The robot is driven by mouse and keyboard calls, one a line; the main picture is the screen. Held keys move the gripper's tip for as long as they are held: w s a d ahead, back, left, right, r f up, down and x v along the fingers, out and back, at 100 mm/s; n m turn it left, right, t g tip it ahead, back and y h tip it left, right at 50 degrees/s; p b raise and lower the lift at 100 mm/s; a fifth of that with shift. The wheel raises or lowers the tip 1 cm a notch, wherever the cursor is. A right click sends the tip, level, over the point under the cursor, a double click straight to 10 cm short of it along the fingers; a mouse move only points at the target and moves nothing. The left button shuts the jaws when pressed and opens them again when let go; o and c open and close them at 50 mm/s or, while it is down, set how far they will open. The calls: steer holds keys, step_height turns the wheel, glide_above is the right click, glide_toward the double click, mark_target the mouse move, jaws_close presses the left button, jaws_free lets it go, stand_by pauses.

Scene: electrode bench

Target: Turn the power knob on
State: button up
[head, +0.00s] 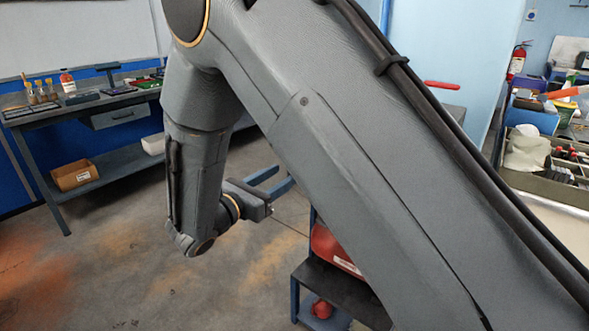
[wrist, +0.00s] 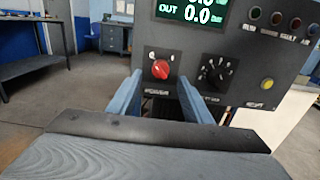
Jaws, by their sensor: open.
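The red power knob (wrist: 160,69) sits on a dark control panel (wrist: 235,45) in the wrist view, with small white markings around it and a partly covered label below. My gripper (wrist: 158,81) is open and empty. Its two blue-grey fingers point at the panel, one on each side of the knob's position in the picture. I cannot tell how far the fingertips are from the knob. In the head view my gripper (head: 282,180) reaches to the right from the wrist. I cannot make out the panel or knob there; my arm covers much of that view.
A black selector knob (wrist: 214,73) is right of the power knob, under a green-digit display (wrist: 192,12). A yellow button (wrist: 267,83) and several small lamps are further right. A workbench (head: 90,101) stands at left in the head view, with open floor before it.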

steer(key=x, duration=0.6)
steer(key=c, duration=1.1)
